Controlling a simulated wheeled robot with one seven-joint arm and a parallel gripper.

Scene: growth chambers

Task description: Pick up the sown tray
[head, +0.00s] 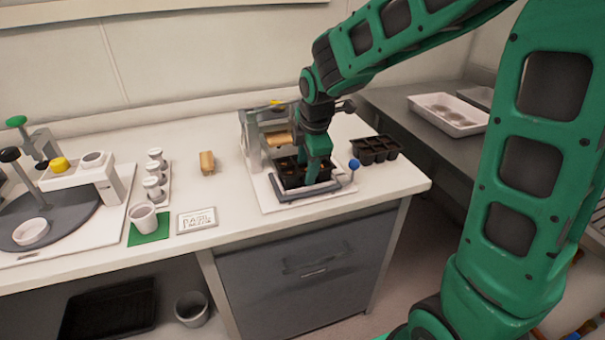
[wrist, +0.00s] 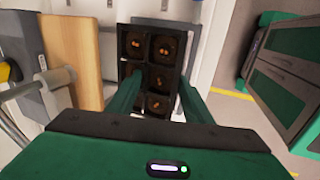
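The sown tray (head: 290,182) is a black tray of square cells. It sits in the holder on the bench, partly hidden by my gripper in the head view. In the wrist view the tray (wrist: 148,62) shows dark soil with small orange seeds in several cells. My gripper (wrist: 159,76) points down at it with its two green fingers apart. The left finger covers part of the tray's left column. I see no clear contact between fingers and tray. In the head view my gripper (head: 311,178) is low over the tray.
The holder (head: 277,197) has a grey front bar, a blue-knobbed lever (head: 353,164) and a wooden block (head: 278,139) behind the tray. Another black cell tray (head: 374,149) lies to the right, near the bench edge. A cup (head: 143,217) and label card (head: 197,220) stand left.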

